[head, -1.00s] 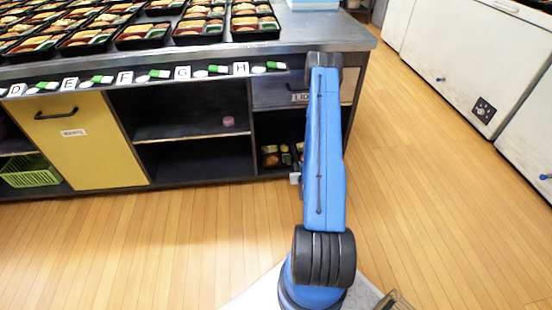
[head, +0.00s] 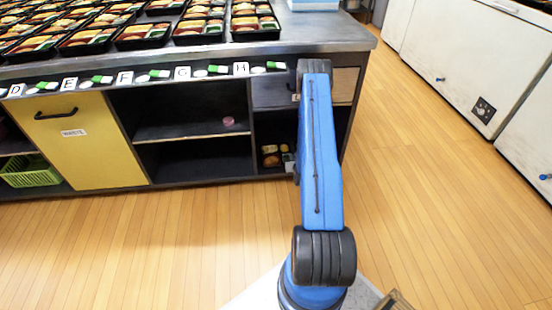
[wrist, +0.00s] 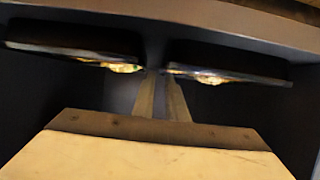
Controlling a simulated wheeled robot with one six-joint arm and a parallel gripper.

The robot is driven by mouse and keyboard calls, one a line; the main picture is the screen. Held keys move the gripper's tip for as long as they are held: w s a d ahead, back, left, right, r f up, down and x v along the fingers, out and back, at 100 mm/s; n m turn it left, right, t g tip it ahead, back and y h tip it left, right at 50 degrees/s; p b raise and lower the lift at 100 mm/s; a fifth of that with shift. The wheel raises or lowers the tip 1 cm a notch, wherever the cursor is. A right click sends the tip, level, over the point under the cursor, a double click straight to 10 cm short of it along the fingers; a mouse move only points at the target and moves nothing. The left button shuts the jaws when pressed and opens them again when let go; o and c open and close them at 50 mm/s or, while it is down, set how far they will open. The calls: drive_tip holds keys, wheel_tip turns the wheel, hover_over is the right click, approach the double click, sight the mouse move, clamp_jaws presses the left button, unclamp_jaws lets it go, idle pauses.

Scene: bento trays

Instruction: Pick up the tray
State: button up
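A bento tray with food (head: 271,160) sits in the low right compartment of the counter in the head view, partly hidden by my blue arm. In the wrist view two black trays show side by side, a left one (wrist: 70,42) and a right one (wrist: 225,62), with food glinting along their lower edges. My gripper (wrist: 160,78) has its two narrow fingers pointing into the gap between these trays, close to their inner ends. The fingers lie close together. I cannot tell whether they touch or grasp a tray. My gripper is hidden in the head view.
Many filled trays (head: 143,36) stand on the metal counter (head: 335,37) above. A yellow waste door (head: 90,150) and open shelves (head: 190,131) are to the left. A green basket (head: 30,172) is at far left. White cabinets (head: 480,60) stand right; the wooden floor between is clear.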

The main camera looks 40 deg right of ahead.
drive_tip(key=shift+x, duration=2.25)
drive_tip(key=shift+w+a, duration=0.1)
drive_tip(key=shift+a, duration=0.05)
clamp_jaws()
drive_tip(key=shift+r, duration=0.15)
wheel_tip(320, 180, up, 10)
